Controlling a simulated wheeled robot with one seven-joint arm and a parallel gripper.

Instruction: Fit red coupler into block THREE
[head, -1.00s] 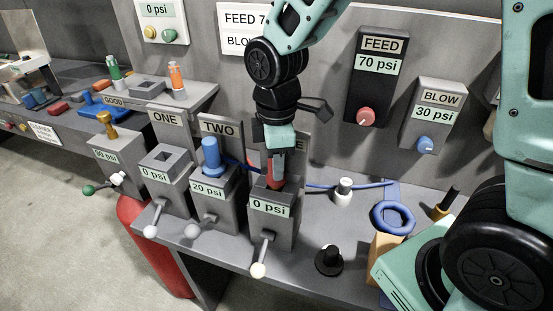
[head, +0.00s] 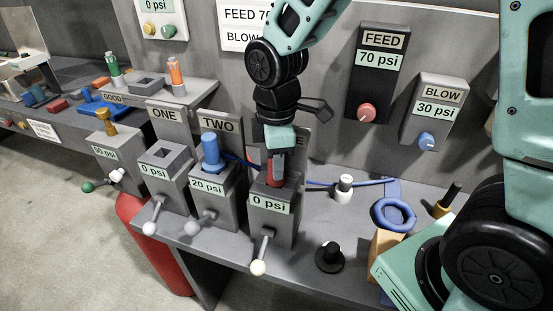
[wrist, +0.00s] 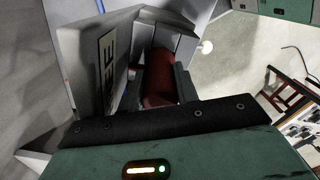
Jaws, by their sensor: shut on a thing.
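The red coupler (head: 277,170) is upright at the top of block THREE (head: 272,212), a grey block reading 0 psi. My gripper (head: 277,178) is shut on the coupler, straight above the block. In the wrist view the red coupler (wrist: 160,82) sits between the fingers, beside the block's label plate (wrist: 95,60). The coupler's lower end is hidden, so I cannot tell how deep it sits in the socket. The THREE label is mostly covered by my gripper.
Block TWO (head: 208,193), reading 20 psi, holds a blue coupler (head: 211,152) just left. Block ONE (head: 163,185) has an empty square socket. A white-capped fitting (head: 344,188), a black knob (head: 330,256) and a blue ring (head: 393,215) are to the right. Levers stick out in front.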

